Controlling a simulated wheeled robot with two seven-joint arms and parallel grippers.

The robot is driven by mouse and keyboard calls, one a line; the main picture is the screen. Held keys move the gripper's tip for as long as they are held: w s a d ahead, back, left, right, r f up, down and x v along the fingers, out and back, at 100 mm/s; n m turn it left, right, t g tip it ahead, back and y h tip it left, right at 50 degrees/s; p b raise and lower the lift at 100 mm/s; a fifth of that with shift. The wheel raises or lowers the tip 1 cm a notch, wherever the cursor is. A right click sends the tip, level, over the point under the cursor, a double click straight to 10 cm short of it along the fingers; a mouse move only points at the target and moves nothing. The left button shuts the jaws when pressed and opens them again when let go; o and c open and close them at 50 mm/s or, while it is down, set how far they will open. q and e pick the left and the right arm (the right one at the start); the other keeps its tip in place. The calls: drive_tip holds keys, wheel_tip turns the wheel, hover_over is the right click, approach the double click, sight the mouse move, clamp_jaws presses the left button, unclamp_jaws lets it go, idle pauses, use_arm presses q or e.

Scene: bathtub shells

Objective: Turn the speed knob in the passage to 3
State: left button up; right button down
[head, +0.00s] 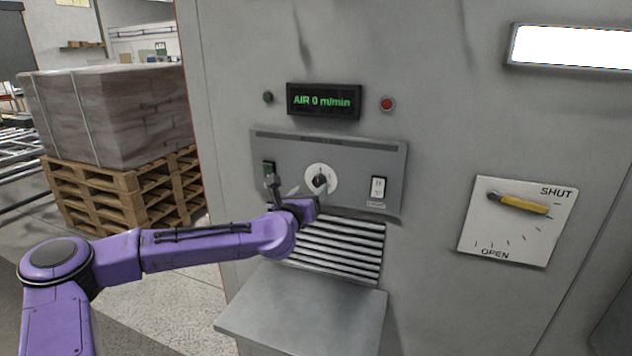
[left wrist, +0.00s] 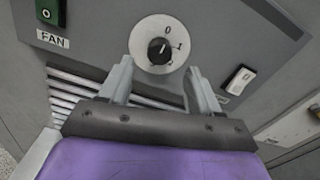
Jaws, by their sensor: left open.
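The speed knob is a small black knob (head: 320,179) on a round white dial on the grey control panel (head: 372,155). In the left wrist view the knob (left wrist: 158,50) shows with dial marks 0 and 1 and part of another mark below, which I cannot read. Its white pointer line looks turned toward the upper right, near the 0. My left gripper (head: 297,188) is open, its fingertips either side of the dial's lower part; in the left wrist view the gripper (left wrist: 157,75) stands short of the knob, apart from it. The display (head: 323,101) reads AIR 0 m/min. My right gripper does not show.
A green FAN switch (left wrist: 50,10) is left of the dial, and a white switch (head: 378,188) is right of it. Below are a slatted grille (head: 338,250) and a metal shelf (head: 305,310). A yellow lever (head: 520,204) points near SHUT. A wrapped pallet load (head: 110,115) stands at left.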

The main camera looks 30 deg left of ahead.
sight(318, 184)
use_arm(q)
drive_tip(key=p+x, duration=0.1)
drive_tip(key=x, duration=0.4)
drive_tip(key=shift+w, duration=0.15)
drive_tip(key=shift+f, duration=0.1)
drive_tip(key=c, duration=1)
drive_tip(key=shift+c, duration=0.2)
